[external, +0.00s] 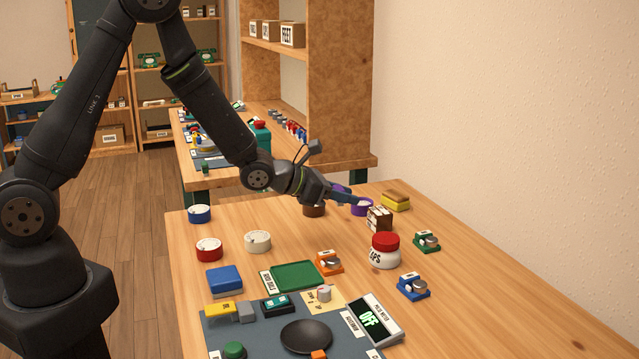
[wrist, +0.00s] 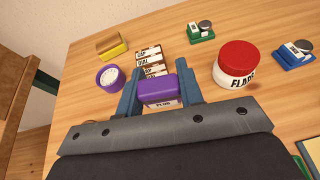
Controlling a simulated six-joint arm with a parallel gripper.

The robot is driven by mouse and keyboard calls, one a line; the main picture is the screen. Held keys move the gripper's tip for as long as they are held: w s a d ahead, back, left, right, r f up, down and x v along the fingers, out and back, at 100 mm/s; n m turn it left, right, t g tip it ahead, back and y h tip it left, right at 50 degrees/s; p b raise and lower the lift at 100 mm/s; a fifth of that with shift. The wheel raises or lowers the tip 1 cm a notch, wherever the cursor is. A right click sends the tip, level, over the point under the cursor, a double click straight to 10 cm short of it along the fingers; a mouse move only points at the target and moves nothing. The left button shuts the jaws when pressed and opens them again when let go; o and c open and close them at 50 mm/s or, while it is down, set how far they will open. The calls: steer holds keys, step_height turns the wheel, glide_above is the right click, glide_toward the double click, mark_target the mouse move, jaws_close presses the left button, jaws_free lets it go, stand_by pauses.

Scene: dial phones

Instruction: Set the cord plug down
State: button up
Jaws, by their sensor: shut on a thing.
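The cord plug is a purple block with a white label (wrist: 157,88) between the two blue fingers of my gripper (wrist: 158,97) in the wrist view. My gripper is shut on it. I cannot tell the exact height of the plug above the wood. A purple round pot (wrist: 108,78) with a white disc inside stands just left of the plug in the wrist view; it also shows in the external view (external: 362,208).
A brown-and-white labelled rack (wrist: 150,62) stands close beyond the plug. A yellow block (wrist: 111,44), green device (wrist: 201,32), blue device (wrist: 294,55) and red-lidded jar (wrist: 235,65) surround it. A grey mat (external: 255,335) lies nearer.

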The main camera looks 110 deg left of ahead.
steer(key=w+a, duration=0.1)
steer(key=a, duration=0.2)
steer(key=w+a, duration=0.2)
steer(key=a, duration=0.2)
steer(key=w+a, duration=0.1)
steer(key=a, duration=0.2)
steer(key=shift+w+a+r, duration=0.15)
steer(key=shift+r, duration=0.15)
steer(key=shift+n+g+y, duration=0.3)
steer(key=shift+n+y, duration=0.1)
steer(key=a, duration=0.3)
steer(key=w+a, duration=0.1)
steer(key=a, duration=0.3)
steer(key=a+r, duration=0.1)
steer(key=a, duration=0.2)
steer(key=shift+w+a, duration=0.25)
steer(key=shift+a, duration=0.15)
steer(key=s+a+f, duration=0.2)
steer(key=a, duration=0.1)
steer(key=s+a+f, duration=0.2)
steer(key=a, duration=0.1)
steer(key=s+a+f, duration=0.2)
steer(key=a, duration=0.1)
steer(key=shift+a+f, duration=0.35)
steer(key=shift+a, duration=0.05)
steer(key=shift+a+f, duration=0.1)
steer(key=shift+f, duration=2)
steer(key=shift+f, duration=0.1)
steer(key=o, duration=1)
